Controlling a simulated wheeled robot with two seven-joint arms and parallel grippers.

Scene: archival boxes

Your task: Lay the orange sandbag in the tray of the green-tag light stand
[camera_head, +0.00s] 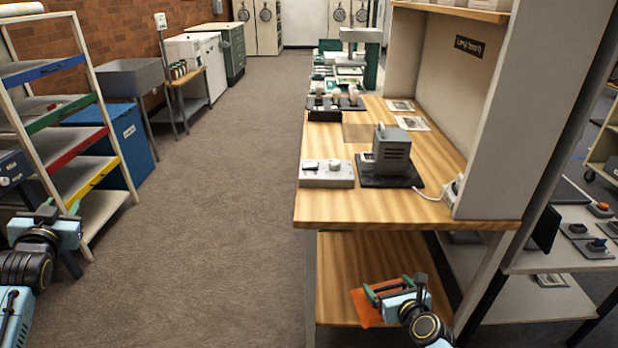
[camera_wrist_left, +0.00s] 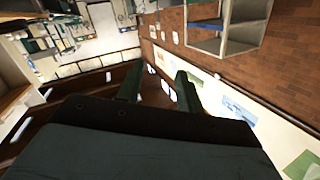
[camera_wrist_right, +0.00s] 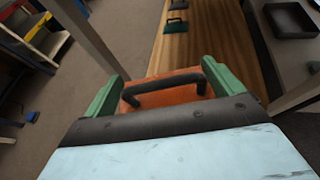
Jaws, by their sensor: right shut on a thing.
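My right gripper (camera_head: 398,287) is shut on the orange sandbag (camera_head: 364,308), at the lower shelf of the wooden bench. In the right wrist view the orange sandbag (camera_wrist_right: 185,95) and its dark handle lie between the green fingers of that gripper (camera_wrist_right: 165,85). I cannot tell whether the bag touches the shelf. My left gripper (camera_head: 62,222) is empty near the colour-striped rack at the left. The left wrist view shows a gap between its fingers (camera_wrist_left: 158,88). I cannot make out a green-tag light stand or its tray in any view.
The bench top (camera_head: 345,220) holds devices. In the right wrist view, a small green item with a dark handle (camera_wrist_right: 175,26) lies on the lower shelf; a black tray (camera_wrist_right: 292,20) is at the right. The striped rack (camera_head: 75,150) stands left. Open carpet (camera_head: 220,200) lies between.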

